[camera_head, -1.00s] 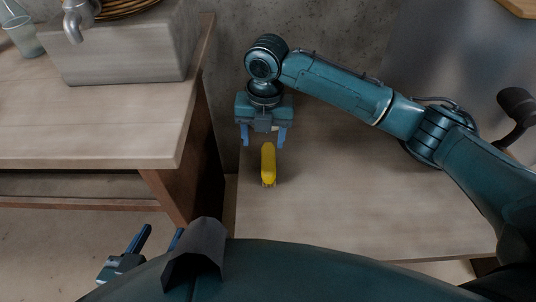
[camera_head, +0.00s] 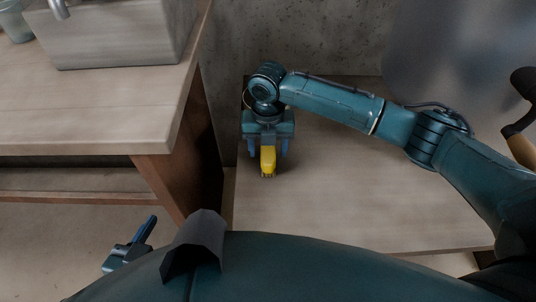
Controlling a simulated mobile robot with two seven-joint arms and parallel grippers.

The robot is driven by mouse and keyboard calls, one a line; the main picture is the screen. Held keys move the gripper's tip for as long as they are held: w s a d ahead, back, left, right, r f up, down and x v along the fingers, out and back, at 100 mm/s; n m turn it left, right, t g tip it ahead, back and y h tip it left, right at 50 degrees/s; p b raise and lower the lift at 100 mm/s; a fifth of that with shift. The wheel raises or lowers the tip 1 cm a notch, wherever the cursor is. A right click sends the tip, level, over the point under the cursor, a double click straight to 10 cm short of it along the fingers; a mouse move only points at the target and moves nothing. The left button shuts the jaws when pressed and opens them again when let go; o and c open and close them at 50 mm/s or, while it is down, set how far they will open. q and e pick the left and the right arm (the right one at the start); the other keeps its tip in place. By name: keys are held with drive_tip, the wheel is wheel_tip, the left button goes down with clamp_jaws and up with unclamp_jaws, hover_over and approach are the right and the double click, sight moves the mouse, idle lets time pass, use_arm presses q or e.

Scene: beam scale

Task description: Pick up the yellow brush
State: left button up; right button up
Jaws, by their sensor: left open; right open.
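The yellow brush (camera_head: 268,158) lies on the wooden table near its left edge, in the upper middle of the head view. My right gripper (camera_head: 268,151) is over the brush, with its blue fingers apart on either side of it. The far part of the brush is hidden under the gripper body. I cannot tell whether the fingers touch the brush. My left gripper (camera_head: 146,229) is low at the left, away from the brush, open and empty; part of it is hidden behind my body.
The wooden table (camera_head: 340,205) is clear in front of the brush. A higher wooden counter (camera_head: 110,110) with a stone sink (camera_head: 115,35) and a glass (camera_head: 15,25) stands at the left, with a gap between. A concrete wall (camera_head: 310,35) is behind. A dark-headed object (camera_head: 522,100) is at the right edge.

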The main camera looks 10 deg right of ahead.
wheel_tip(320, 180, down, 2)
drive_tip(key=shift+f, duration=0.15)
drive_tip(key=c, duration=1.1)
